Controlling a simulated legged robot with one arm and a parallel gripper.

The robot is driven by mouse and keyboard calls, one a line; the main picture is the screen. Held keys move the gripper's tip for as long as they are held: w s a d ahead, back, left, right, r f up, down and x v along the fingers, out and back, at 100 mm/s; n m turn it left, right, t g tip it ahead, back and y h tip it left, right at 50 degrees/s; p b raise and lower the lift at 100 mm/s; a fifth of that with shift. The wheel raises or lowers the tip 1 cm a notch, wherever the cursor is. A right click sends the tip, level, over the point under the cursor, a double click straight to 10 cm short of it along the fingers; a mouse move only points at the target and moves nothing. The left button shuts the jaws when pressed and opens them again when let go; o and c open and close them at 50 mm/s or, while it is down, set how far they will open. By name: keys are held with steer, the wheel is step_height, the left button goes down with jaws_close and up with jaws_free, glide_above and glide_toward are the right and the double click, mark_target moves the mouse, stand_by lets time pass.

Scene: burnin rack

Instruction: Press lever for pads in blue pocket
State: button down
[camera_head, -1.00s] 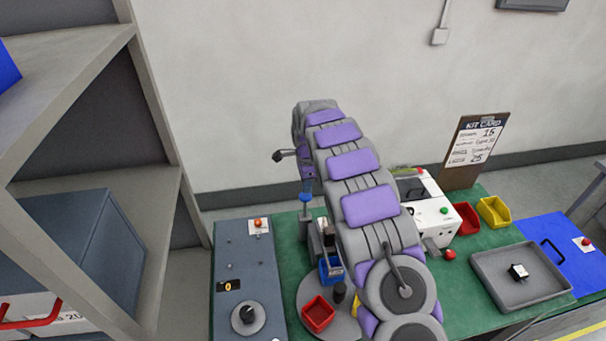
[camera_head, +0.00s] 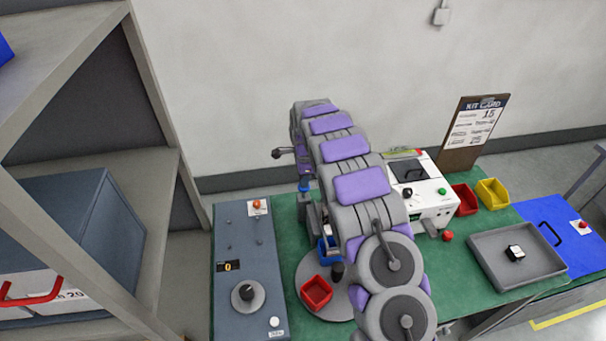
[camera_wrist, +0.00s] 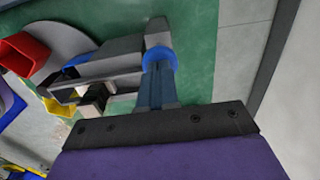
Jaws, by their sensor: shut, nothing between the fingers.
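A grey post with a blue collar (camera_head: 305,188) stands behind the turntable, left of my arm. In the wrist view the blue collar (camera_wrist: 161,58) lies at the tips of my shut, empty gripper (camera_wrist: 158,76); I cannot tell whether they touch. In the head view my gripper (camera_head: 305,178) points down just above the collar. Grey bars (camera_wrist: 100,68) run from the post toward the turntable (camera_wrist: 75,35). The blue pocket (camera_head: 325,250) on the turntable is mostly hidden by my arm; I cannot see any pads inside. A red pocket (camera_head: 317,292) is beside it.
A grey control panel (camera_head: 245,260) with a knob is left of the turntable. A white machine (camera_head: 425,197), red bin (camera_head: 465,199), yellow bin (camera_head: 493,194) and grey tray (camera_head: 490,270) are to the right. A shelf (camera_head: 165,220) stands at the left.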

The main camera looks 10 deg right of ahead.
steer(key=shift+s+f, duration=0.25)
steer(key=shift+f, duration=0.1)
step_height(320, 180, up, 18)
stand_by(0.5)
steer(key=shift+w, duration=0.1)
stand_by(0.5)
stand_by(0.9)
